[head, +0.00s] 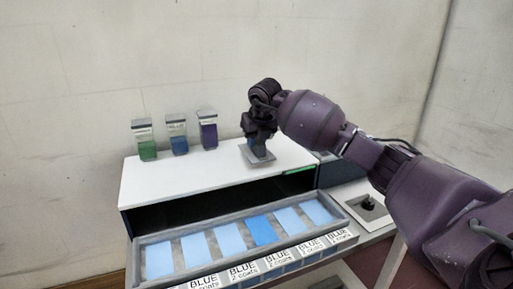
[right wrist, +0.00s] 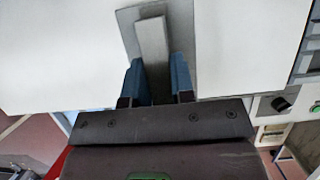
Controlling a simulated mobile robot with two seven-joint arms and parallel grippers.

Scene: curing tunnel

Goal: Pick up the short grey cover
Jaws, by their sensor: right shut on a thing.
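The short grey cover (head: 262,158) is at the right part of the white housing top in the head view, under my right gripper (head: 258,146). In the right wrist view the cover (right wrist: 151,35) shows as a flat grey plate with a raised bar along it. The bar runs between the two blue fingertips of my right gripper (right wrist: 157,82), which is shut on it. I cannot tell whether the plate touches the white top. My left gripper is not in view.
Three capped jars, green (head: 147,148), blue (head: 178,143) and purple (head: 209,135), stand left of the gripper on the white housing (head: 185,178). A grey tray (head: 143,240) with several blue panels lies in front, with "BLUE 2 coats" labels (head: 243,271).

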